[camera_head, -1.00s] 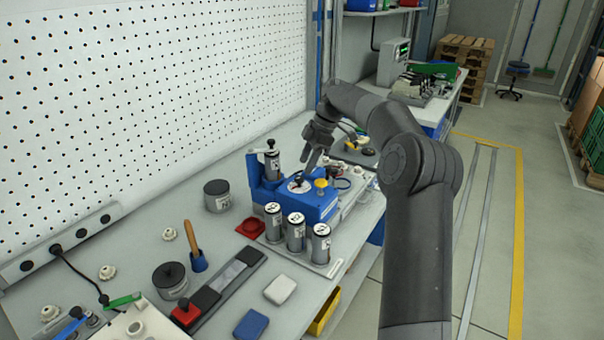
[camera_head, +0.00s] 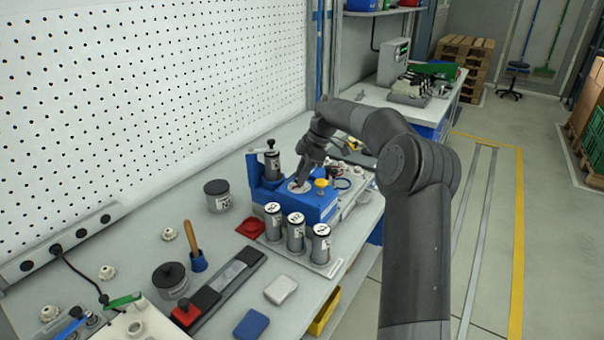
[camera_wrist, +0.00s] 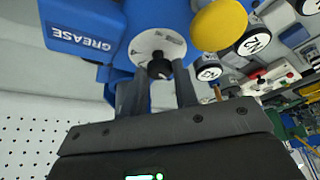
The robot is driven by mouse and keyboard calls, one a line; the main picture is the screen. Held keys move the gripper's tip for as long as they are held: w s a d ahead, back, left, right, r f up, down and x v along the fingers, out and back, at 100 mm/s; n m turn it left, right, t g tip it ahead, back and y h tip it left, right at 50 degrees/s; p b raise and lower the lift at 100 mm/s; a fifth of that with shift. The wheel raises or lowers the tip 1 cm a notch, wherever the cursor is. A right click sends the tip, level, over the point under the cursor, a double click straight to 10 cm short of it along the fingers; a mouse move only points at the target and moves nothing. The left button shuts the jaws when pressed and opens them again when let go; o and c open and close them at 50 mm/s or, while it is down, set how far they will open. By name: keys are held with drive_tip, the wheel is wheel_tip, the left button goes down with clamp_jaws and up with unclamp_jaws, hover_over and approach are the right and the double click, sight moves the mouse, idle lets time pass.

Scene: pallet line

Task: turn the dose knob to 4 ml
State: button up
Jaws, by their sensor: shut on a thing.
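The blue grease dispenser (camera_head: 318,209) stands on the bench, and its "GREASE" label shows in the wrist view (camera_wrist: 82,42). The black dose knob (camera_wrist: 158,68) sits on a pale round dial (camera_wrist: 152,42) on the dispenser's top. My gripper (camera_wrist: 158,76) is over the dial with its two fingers shut on the knob, one at each side. In the head view my gripper (camera_head: 302,181) hides most of the knob. The dial marks are too small to read, so I cannot tell the knob's setting. A yellow button (camera_wrist: 219,25) is beside the dial.
Several grey canisters (camera_head: 296,232) stand in front of the dispenser, and another canister (camera_head: 272,163) is upright at its back. A red dish (camera_head: 251,228) and a dark round pot (camera_head: 217,196) are to the left. The pegboard wall (camera_head: 150,100) rises behind the bench.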

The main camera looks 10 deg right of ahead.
drive_tip(key=c, duration=0.4)
